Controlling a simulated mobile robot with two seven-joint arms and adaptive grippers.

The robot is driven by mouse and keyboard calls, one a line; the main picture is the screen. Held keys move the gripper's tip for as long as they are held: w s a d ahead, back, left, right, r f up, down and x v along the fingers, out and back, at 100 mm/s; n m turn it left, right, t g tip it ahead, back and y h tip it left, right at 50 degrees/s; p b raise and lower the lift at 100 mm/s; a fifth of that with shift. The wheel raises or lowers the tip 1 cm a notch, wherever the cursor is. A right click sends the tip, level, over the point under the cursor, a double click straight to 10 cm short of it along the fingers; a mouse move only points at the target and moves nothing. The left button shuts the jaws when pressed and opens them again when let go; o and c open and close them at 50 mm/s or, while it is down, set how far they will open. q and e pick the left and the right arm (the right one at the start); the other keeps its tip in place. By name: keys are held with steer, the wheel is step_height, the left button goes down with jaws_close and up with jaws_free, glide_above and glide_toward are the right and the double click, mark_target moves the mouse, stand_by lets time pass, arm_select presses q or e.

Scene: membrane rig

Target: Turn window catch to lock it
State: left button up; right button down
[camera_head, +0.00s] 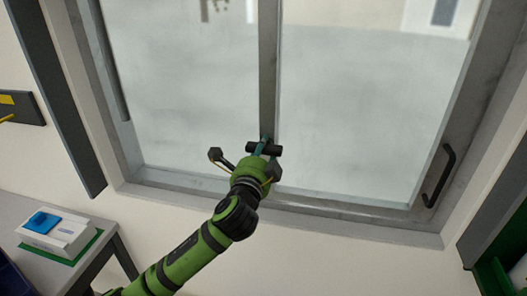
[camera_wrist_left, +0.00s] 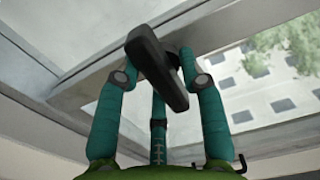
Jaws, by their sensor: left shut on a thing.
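The window catch (camera_head: 266,148) is a short dark bar at the lower end of the window's middle upright. In the left wrist view the black catch (camera_wrist_left: 157,75) lies slanted between the teal fingers. My left gripper (camera_head: 262,152) is at the catch, its arm coming up from the lower left. In the left wrist view my left gripper (camera_wrist_left: 160,72) is shut on the catch, with fingers on both sides of it. The base of the catch is partly hidden by the fingers. My right gripper is not in view.
The grey window frame (camera_head: 300,213) runs along the bottom of the glass. A black handle (camera_head: 439,176) is on the frame's right side. A table (camera_head: 20,205) at lower left bears a white box (camera_head: 62,236) with a blue top.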

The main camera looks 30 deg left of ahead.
arm_select(q)
steer(key=shift+f, duration=0.5)
steer(key=o, duration=1)
steer(key=shift+r, duration=0.15)
steer(key=shift+r, duration=0.15)
steer(key=shift+s, duration=0.1)
steer(key=v, duration=0.7)
steer(key=shift+s+d, duration=0.1)
steer(key=shift+s, duration=0.05)
